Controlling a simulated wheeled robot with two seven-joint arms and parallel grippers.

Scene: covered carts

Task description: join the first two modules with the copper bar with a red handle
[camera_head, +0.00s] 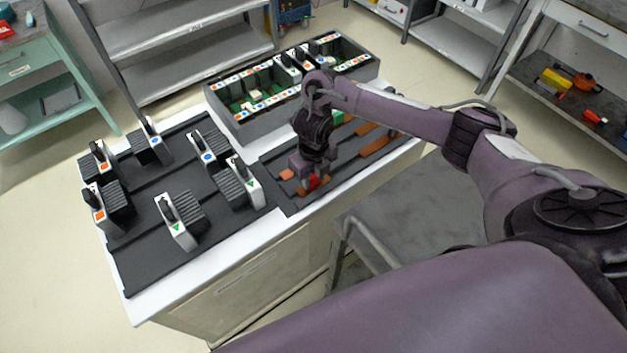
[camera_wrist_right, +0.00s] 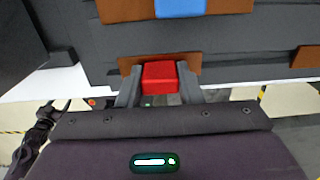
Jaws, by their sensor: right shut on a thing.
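My right gripper (camera_head: 314,178) is over the dark bar tray at the front of the white-topped cart. It is shut on the red handle (camera_wrist_right: 159,77) of a copper bar (camera_wrist_right: 190,62), which shows behind the handle in the wrist view. In the head view a little red handle (camera_head: 314,182) shows below the fingers. The bar looks to be at the tray; I cannot tell whether it is lifted. White-faced modules stand in the grey rack (camera_head: 240,131) at the back, some at its middle (camera_head: 291,62) and right. My left gripper is not in view.
Several modules with black handles, like this green-triangle one (camera_head: 177,222), stand on the black mat (camera_head: 150,273) at left. Other copper bars (camera_head: 380,145) lie right of my gripper; one has a blue handle (camera_wrist_right: 181,7). A grey table (camera_head: 410,205) stands beside the cart.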

